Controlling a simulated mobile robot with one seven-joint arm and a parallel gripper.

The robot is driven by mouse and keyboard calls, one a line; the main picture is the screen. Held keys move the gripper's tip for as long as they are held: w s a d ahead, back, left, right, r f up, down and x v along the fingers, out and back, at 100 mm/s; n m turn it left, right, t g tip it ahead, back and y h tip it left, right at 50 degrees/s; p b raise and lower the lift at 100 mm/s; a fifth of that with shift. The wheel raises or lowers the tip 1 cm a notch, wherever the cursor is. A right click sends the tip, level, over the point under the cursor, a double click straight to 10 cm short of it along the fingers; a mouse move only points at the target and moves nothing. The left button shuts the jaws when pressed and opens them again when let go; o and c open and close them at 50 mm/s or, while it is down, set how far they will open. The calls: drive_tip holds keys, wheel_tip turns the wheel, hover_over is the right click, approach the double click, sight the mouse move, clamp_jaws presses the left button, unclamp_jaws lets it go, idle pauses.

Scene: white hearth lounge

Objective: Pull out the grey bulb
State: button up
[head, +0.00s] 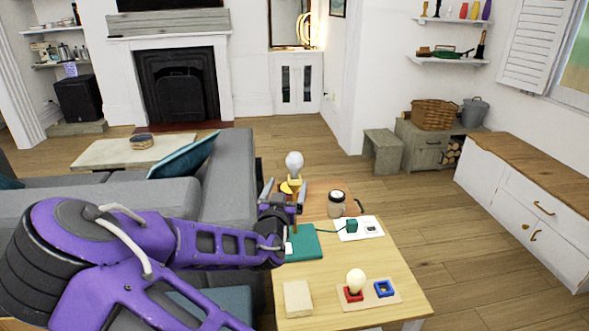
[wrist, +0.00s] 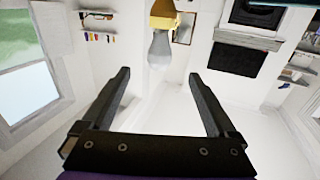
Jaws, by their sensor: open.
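The grey bulb (head: 294,162) stands upright in a yellow lamp holder (head: 290,187) near the far end of the wooden table. In the wrist view the grey bulb (wrist: 159,48) hangs from the yellow holder (wrist: 163,15) at the top of the picture, beyond the fingertips and roughly centred between them. My gripper (head: 285,188) is open, just below the bulb in the head view. In the wrist view my gripper (wrist: 158,73) has nothing between its fingers. The lamp's lower part is partly hidden by my gripper.
A grey sofa (head: 228,180) stands left.

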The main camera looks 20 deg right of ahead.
sight(296, 159)
drive_tip(key=x, duration=1.5)
drive_tip(key=shift+d+b, duration=0.1)
drive_tip(key=shift+b, duration=0.3)
drive_tip(key=c, duration=1.4)
drive_tip(key=shift+c, duration=0.2)
drive_tip(key=shift+r, duration=0.15)
drive_tip(key=shift+r+p, duration=0.95)
drive_tip(key=shift+r, duration=1.2)
